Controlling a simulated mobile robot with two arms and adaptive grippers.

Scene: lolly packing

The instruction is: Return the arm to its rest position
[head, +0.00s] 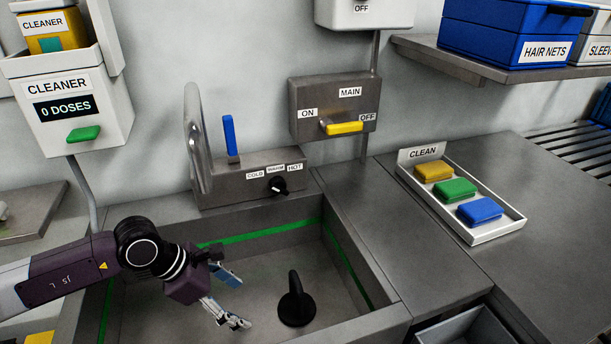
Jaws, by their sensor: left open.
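My left arm comes in from the left edge, and its gripper (236,299) hangs over the left part of the metal sink (335,275). The fingers are spread apart with nothing between them. They point right and down, left of the black plug handle (296,302) and apart from it. My right gripper is not in the head view.
A faucet (194,140) with a blue lever (230,136) stands behind the sink. A CLEAN tray (493,234) holds yellow, green and blue sponges on the right counter. A cleaner dispenser (104,128) hangs upper left. The counter beside the tray (411,240) is clear.

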